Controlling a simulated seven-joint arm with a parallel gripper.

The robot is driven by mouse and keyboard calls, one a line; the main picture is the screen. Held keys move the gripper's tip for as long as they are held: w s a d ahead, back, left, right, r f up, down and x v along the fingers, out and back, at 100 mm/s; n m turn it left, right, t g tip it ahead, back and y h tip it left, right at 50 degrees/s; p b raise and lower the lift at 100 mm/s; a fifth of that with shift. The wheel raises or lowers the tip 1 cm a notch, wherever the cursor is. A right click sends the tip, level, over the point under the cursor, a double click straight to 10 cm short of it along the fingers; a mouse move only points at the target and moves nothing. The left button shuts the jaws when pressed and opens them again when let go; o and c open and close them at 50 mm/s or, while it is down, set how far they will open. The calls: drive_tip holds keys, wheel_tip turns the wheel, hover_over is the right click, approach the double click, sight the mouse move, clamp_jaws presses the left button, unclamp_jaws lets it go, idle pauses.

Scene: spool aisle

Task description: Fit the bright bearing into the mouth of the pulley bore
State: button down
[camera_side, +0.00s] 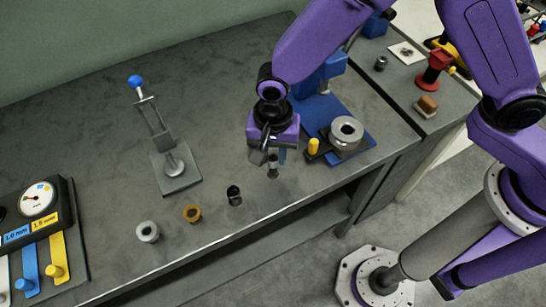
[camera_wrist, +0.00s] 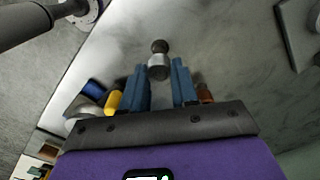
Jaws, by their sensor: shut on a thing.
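My gripper (camera_side: 273,158) is shut on a small bright metal cylinder, which I take as the bright bearing (camera_wrist: 159,70). In the wrist view it sits between the tips of the two blue fingers, with a darker brown round part beyond its bright band. It hangs upright above the bench, left of the pulley. The grey pulley (camera_side: 346,132) lies in the blue fixture (camera_side: 320,108) at the right end of the bench, its bore facing up. In the wrist view only the pulley's edge (camera_wrist: 83,107) shows, and its bore is hidden.
A yellow peg (camera_side: 313,147) stands at the fixture's near-left side. A black sleeve (camera_side: 234,196), a brass ring (camera_side: 192,212) and a grey ring (camera_side: 148,232) stand along the front edge. A blue-knobbed lever press (camera_side: 175,165) stands further left. The bench between is clear.

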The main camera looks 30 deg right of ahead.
drive_tip(key=s+d+r, duration=1)
drive_tip(key=s+d+r+m, duration=0.1)
drive_tip(key=d+r+m, duration=0.1)
drive_tip(key=d, duration=0.6)
drive_tip(key=s+d+r+m, duration=0.1)
drive_tip(key=s+d+m, duration=0.1)
drive_tip(key=d, duration=0.6)
hover_over(347, 130)
drive_tip(key=f, duration=0.9)
drive_tip(key=shift+s+d, duration=0.1)
drive_tip(key=shift+s, duration=0.2)
drive_tip(key=shift+w+f, duration=0.25)
drive_tip(key=shift+f, duration=1.7)
drive_tip(key=shift+f, duration=0.15)
